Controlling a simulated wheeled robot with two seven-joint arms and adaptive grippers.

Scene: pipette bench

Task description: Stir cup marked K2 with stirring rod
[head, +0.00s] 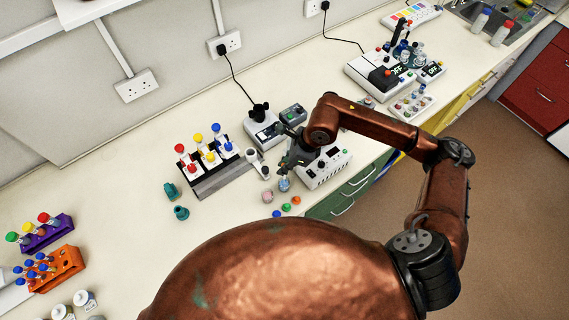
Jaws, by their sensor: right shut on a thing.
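My right gripper (286,168) points down over the front part of the bench, beside a white instrument box. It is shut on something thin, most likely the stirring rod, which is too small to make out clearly. A small clear bluish cup (284,185) stands directly below the fingertips. I cannot tell whether the rod is inside it. A small pinkish cup (267,197) stands just to its left and nearer me. No K2 mark is readable on either cup. My left gripper is not in view.
A white box with knobs (326,169) stands close to the right of the gripper. A rack with red, yellow and blue capped bottles (222,178) is to the left. Coloured caps (286,207) lie near the front edge. Purple (48,233) and orange (60,270) racks stand far left.

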